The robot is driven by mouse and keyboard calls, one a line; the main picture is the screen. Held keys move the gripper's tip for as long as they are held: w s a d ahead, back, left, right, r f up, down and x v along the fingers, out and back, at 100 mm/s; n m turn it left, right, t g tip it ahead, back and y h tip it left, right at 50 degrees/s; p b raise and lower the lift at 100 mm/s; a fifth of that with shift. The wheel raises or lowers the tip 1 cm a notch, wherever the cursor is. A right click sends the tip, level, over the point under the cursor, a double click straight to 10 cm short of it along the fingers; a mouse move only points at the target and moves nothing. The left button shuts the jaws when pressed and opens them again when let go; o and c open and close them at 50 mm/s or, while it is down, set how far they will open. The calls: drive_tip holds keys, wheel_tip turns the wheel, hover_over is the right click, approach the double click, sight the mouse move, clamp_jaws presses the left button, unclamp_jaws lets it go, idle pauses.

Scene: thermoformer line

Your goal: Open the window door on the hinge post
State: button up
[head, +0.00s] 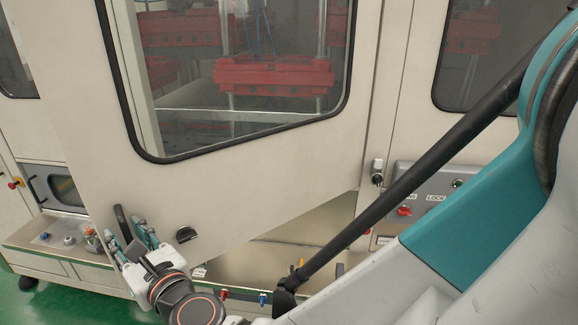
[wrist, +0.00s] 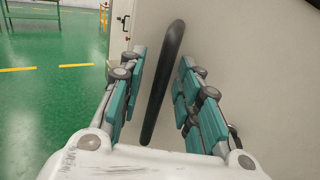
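The window door (head: 215,195) is a pale beige panel with a black-rimmed pane in the head view. It stands ajar, its bottom edge slanting up toward the hinge post (head: 385,110) on the right, with the machine's opening showing below it. Its black bar handle (wrist: 163,85) runs between my fingers in the wrist view; its top shows in the head view (head: 120,218). My gripper (head: 128,233) is at the door's lower left. In the wrist view my gripper (wrist: 163,58) is open, its teal fingers on either side of the handle, with a gap showing on both sides.
A black oval fitting (head: 186,234) sits on the door right of my gripper. A control panel with a red switch (head: 404,211) is right of the hinge post. A low console with knobs (head: 69,240) stands at left. Green floor (wrist: 50,110) is clear left of the door.

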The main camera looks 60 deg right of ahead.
drive_tip(key=shift+s+r, duration=0.1)
drive_tip(key=shift+r, duration=4.8)
